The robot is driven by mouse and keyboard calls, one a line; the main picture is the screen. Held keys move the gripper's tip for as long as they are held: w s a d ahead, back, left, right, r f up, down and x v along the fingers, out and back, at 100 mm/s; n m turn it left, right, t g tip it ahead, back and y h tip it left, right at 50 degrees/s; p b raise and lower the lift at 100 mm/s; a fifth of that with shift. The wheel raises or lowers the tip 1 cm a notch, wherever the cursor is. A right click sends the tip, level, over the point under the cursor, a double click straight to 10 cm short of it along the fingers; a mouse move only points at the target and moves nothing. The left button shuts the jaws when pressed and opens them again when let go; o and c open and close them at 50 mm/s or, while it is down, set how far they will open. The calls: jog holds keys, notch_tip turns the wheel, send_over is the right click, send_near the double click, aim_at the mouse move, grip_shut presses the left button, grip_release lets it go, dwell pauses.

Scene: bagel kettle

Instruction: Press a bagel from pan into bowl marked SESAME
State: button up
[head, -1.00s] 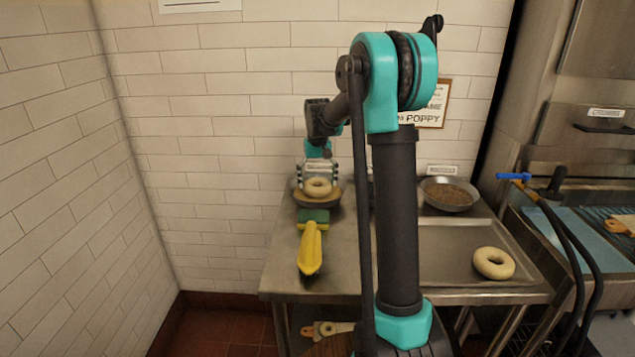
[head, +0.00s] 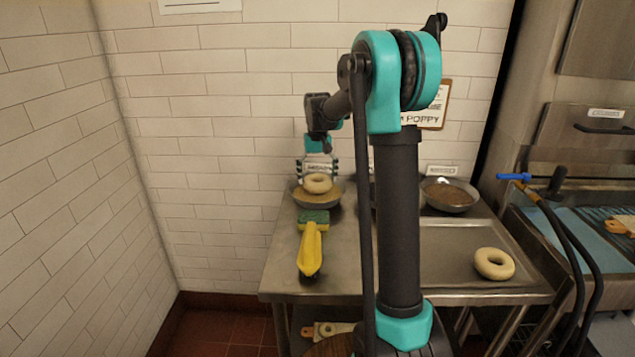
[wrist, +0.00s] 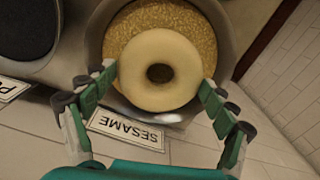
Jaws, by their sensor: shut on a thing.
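My gripper (wrist: 160,85) is shut on a pale bagel (wrist: 188,62), with one green fingertip on each side of it in the wrist view. In the head view the bagel (head: 318,183) hangs below my gripper (head: 318,170), over the left bowl. The sesame bowl (wrist: 232,30) lies behind the bagel in the wrist view, with tan seeds (wrist: 150,22) in it and a SESAME label (wrist: 126,129) beside it. In the head view this bowl (head: 332,203) stands at the table's back left. Whether the bagel touches the seeds cannot be told. Another bagel (head: 494,263) lies on the pan (head: 445,238) at right.
A bowl of dark seeds (head: 449,196) stands at the back right. A tiled wall (head: 230,130) is close behind the table. My arm hides the table's middle.

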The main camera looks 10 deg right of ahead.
notch_tip(320, 180, up, 8)
dwell(1.0)
